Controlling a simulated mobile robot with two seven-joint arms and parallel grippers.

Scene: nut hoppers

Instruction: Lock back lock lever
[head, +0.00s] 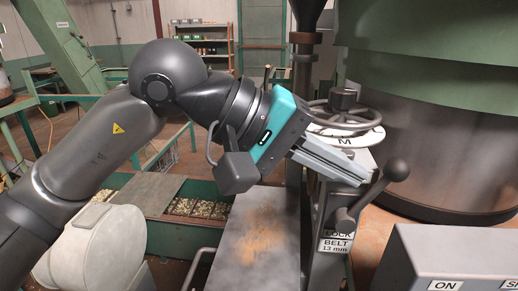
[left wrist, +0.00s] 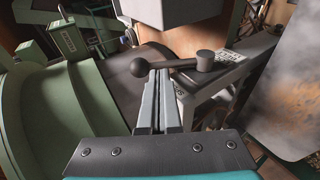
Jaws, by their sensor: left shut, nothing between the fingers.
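The lock lever (head: 374,189) is a dark bar with a black ball knob at its upper right end and a pivot hub at its lower left. It stands above a label reading LOCK BELT 13 mm (head: 336,242). My left gripper (head: 362,174) is shut and empty, its fingertips close beside the bar near the ball. In the left wrist view the lever (left wrist: 180,64) crosses just beyond the closed fingertips (left wrist: 158,74), ball at left, hub at right. I cannot tell whether they touch. My right gripper is not in view.
A handwheel (head: 334,112) over a dial marked M (head: 362,139) stands behind the gripper. A grey box with an ON label (head: 444,285) is at the lower right. A large green hopper (head: 440,95) fills the right. A worn metal plate (head: 258,245) lies left of the lever.

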